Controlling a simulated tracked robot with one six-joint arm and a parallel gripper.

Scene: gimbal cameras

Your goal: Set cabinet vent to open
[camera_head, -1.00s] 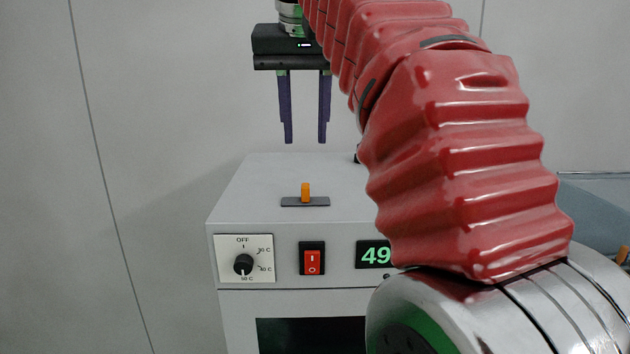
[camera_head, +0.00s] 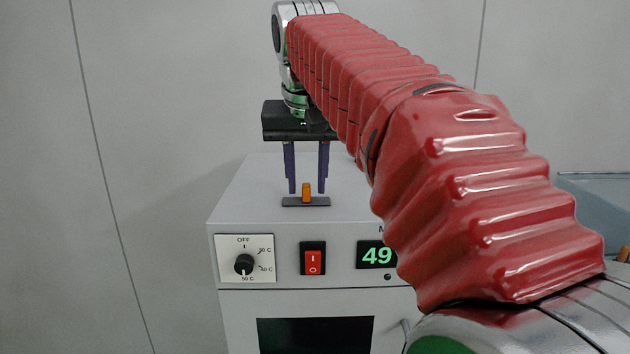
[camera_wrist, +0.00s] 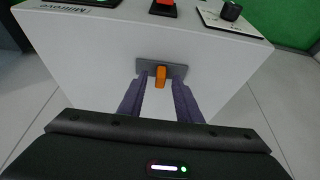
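The cabinet vent is an orange slider tab (camera_head: 306,192) on a dark grey plate (camera_head: 289,202) on top of a light grey cabinet (camera_head: 245,205). In the wrist view the tab (camera_wrist: 160,76) stands near the middle of its plate (camera_wrist: 180,71). My gripper (camera_head: 306,190) points down from above, its two purple fingers apart. One finger is on each side of the orange tab, with gaps showing. In the wrist view the fingers (camera_wrist: 160,98) reach toward the plate on both sides of the tab. No vent labels are readable.
The cabinet front has a black dial (camera_head: 244,264), a red switch (camera_head: 313,262) and a green display (camera_head: 377,255) reading 49. A dark window (camera_head: 315,335) lies below. My red arm covers the right side. The cabinet top around the plate is clear.

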